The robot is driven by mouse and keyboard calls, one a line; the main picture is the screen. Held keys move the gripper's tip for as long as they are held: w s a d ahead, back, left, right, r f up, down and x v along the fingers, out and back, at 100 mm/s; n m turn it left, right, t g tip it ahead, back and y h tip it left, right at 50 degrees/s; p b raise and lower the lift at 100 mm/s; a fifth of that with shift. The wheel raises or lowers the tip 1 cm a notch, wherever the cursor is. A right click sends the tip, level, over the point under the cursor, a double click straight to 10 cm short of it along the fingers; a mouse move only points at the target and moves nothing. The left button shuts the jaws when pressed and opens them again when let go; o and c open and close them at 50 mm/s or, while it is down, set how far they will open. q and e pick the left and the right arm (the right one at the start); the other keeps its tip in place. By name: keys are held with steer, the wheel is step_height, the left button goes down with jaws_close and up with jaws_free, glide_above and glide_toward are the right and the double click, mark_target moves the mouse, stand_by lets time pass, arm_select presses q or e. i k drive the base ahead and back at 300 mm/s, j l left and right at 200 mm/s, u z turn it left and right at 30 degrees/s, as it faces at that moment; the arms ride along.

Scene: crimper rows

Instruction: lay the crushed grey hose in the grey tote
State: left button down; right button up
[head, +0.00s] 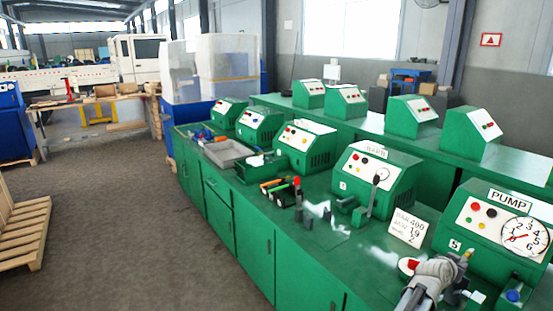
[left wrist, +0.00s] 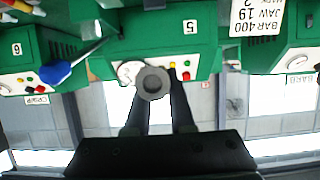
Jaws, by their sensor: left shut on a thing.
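My left gripper (head: 452,268) is at the lower right of the head view, over the front bench near the machine marked PUMP. In the left wrist view its two dark fingers (left wrist: 158,100) are closed on a grey hose (left wrist: 141,84). The hose shows there end-on as a thick ring with a dark hole; its length and any crushed part are hidden. The grey tote (head: 232,160) stands on the front bench at the left of the head view, well away from the gripper. Its inside is too small to read clearly. My right gripper is not in view.
Several green machines (head: 375,180) stand along the front bench, with more on the bench behind. A white card (head: 407,228) reading BAR 400 JAW 19 stands near my gripper.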

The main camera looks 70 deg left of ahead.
mark_target(229, 157)
steer(key=u, duration=0.9)
steer(key=i+j+u, duration=0.15)
steer(key=j+u, duration=0.25)
steer(key=i+j+u, duration=0.2)
steer(key=j+u, duration=0.25)
steer(key=i+j+u, duration=0.25)
steer(key=j+u, duration=0.15)
steer(key=i+j+u, duration=0.65)
steer(key=u, duration=0.2)
steer(key=i+j+u, duration=0.15)
steer(key=i, duration=0.4)
steer(key=i+j+u, duration=0.15)
steer(key=i, duration=0.45)
steer(key=i+z, duration=0.3)
steer(key=z, duration=0.15)
steer(key=i+j+z, duration=0.2)
steer(key=z, duration=0.2)
steer(key=i+j+z, duration=0.25)
steer(key=z, duration=0.2)
steer(key=i+j+z, duration=0.25)
steer(key=z, duration=0.2)
steer(key=i+j+z, duration=0.1)
steer(key=j+z, duration=0.3)
steer(key=i+j+z, duration=0.1)
steer(key=j+z, duration=0.8)
steer(key=k+j+z, duration=0.1)
steer(key=j+z, duration=0.15)
steer(key=j, duration=0.3)
